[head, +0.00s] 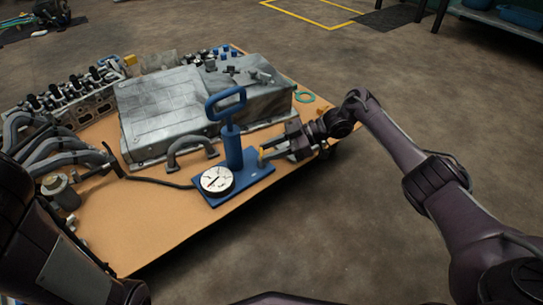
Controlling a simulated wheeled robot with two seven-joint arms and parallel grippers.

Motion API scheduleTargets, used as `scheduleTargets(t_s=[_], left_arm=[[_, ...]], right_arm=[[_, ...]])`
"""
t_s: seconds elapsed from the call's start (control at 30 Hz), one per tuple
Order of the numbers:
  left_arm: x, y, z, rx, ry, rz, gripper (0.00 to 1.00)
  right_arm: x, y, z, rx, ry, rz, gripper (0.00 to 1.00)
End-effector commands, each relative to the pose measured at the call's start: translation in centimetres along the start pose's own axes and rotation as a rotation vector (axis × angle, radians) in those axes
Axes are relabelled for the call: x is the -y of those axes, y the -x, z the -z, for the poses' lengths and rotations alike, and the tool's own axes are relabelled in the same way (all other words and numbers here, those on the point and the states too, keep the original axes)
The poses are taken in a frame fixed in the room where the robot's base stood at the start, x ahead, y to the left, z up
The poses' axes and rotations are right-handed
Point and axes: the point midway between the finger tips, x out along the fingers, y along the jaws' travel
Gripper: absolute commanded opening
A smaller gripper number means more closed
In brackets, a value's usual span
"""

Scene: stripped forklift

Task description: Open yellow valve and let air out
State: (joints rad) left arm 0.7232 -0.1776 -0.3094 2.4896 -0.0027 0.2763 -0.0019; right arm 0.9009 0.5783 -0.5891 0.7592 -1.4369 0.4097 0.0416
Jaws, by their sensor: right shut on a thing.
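A blue hand pump (232,146) with a loop handle stands upright on a blue base plate (258,178) near the table's front edge. A round white gauge (216,180) sits at the front left of its base. The small yellow valve (265,153) is just right of the pump's cylinder, partly hidden by my right gripper. My right gripper (272,153) reaches in from the right and is shut on the yellow valve. My left arm is at the lower left, and its gripper is not visible.
The wooden table (165,225) carries a large grey metal housing (165,105) behind the pump and an engine head with pipes (70,100) at the left. A black hose (150,181) runs left from the pump. The table's front strip is bare.

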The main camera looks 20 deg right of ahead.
Motion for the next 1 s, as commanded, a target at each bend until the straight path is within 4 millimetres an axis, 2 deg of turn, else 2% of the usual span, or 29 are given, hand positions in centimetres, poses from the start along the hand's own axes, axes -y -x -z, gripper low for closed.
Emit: scheduleTargets(t_s=[0.53, 0.57, 0.7, 1.0], left_arm=[[-0.11, 0.08, 0.37, -0.008, 0.005, 0.002, 0.36], [-0.11, 0.08, 0.36, -0.008, 0.005, 0.002, 0.36], [-0.11, 0.08, 0.36, -0.008, 0.005, 0.002, 0.36], [-0.10, 0.02, 0.35, -0.008, 0.006, 0.003, 0.36]], right_arm=[[-0.10, -0.09, 0.03, 0.001, 0.011, 0.016, 0.10], [-0.10, -0.10, 0.03, 0.001, 0.011, 0.016, 0.34], [-0.08, -0.08, 0.03, 0.001, 0.010, 0.017, 0.52], [-0.07, 0.03, 0.03, 0.001, 0.009, 0.017, 0.55]])
